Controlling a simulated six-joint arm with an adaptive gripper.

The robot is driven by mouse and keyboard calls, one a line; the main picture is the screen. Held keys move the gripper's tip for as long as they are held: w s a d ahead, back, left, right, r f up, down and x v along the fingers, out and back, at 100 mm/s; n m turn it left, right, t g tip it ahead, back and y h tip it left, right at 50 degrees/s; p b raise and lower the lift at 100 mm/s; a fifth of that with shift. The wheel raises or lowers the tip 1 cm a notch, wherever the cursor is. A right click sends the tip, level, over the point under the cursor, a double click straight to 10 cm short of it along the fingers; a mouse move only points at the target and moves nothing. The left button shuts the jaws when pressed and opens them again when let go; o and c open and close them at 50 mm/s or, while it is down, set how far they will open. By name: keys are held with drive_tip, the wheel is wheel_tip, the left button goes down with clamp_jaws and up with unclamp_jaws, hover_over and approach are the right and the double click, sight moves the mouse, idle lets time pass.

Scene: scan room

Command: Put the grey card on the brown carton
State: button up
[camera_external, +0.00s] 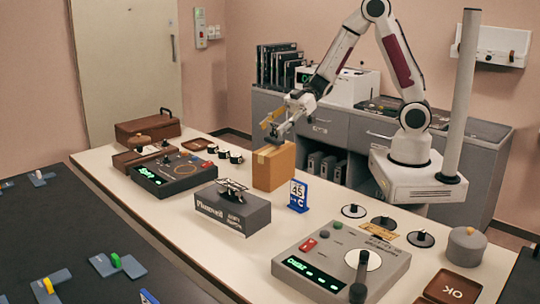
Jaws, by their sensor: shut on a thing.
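The brown carton (268,170) stands upright on the white table near its middle, with a strip of tape on its top. My gripper (275,136) points down right over the carton's top, with its fingers close together. It is shut on a thin grey piece, which I take to be the grey card; the fingers hide most of it. I cannot tell whether the card touches the carton's top or is slightly above it. A tan-yellow part shows at the left side of the gripper.
A dark grey box (232,209) with metal parts stands in front of the carton, and a blue number sign (298,196) is at its right. Small black cups (223,155) stand to its left. A grey console (342,262) fills the front right.

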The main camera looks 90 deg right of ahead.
drive_tip(key=shift+f, duration=0.75)
drive_tip(key=shift+f, duration=0.1)
drive_tip(key=o, duration=1.1)
drive_tip(key=shift+s+d+r, duration=0.2)
drive_tip(key=shift+d+r, duration=0.05)
drive_tip(key=shift+r, duration=0.05)
drive_tip(key=v, duration=1.1)
drive_tip(key=shift+s+d, duration=0.1)
drive_tip(key=shift+s, duration=0.05)
drive_tip(key=shift+r, duration=0.1)
